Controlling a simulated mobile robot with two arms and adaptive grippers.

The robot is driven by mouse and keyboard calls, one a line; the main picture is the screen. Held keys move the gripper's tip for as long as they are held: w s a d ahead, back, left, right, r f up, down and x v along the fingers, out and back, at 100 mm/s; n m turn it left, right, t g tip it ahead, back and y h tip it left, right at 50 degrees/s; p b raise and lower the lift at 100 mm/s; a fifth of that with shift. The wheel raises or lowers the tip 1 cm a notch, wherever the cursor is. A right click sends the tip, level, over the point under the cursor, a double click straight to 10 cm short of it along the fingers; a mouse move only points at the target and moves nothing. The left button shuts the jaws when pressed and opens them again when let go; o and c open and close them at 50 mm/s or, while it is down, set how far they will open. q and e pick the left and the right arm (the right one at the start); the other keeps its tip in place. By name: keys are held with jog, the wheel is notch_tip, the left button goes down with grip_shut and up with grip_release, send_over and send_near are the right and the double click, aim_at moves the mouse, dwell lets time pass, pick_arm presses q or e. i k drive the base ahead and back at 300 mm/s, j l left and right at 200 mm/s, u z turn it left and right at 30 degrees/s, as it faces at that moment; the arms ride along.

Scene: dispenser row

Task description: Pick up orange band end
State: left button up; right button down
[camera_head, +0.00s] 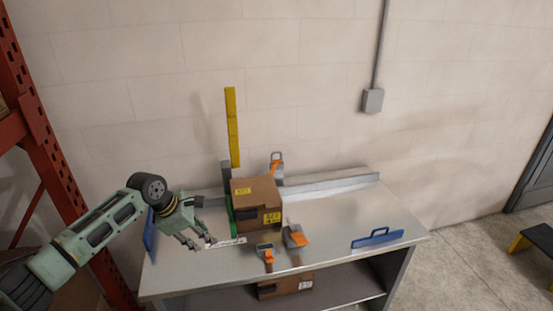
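My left gripper (203,241) comes in from the left, its fingers apart and empty over the left part of the metal table (330,258). To its right is a brown cardboard box (255,205) with yellow labels and a green strip (231,216) along its left side. Small grey pieces with orange parts stand in front of the box: one orange part (268,255) nearer the front edge, another (300,239) to its right. A third orange part (275,172) is behind the box. I cannot tell which is the band end. My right gripper is not in view.
A yellow upright post (232,128) stands behind the box. A grey rail (330,185) runs along the table's back. A blue handled piece (377,238) lies at the right. Another box (285,285) is on the lower shelf. An orange-red rack (60,170) stands left.

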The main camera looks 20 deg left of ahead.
aim_at(279, 161)
jog(key=i, duration=2)
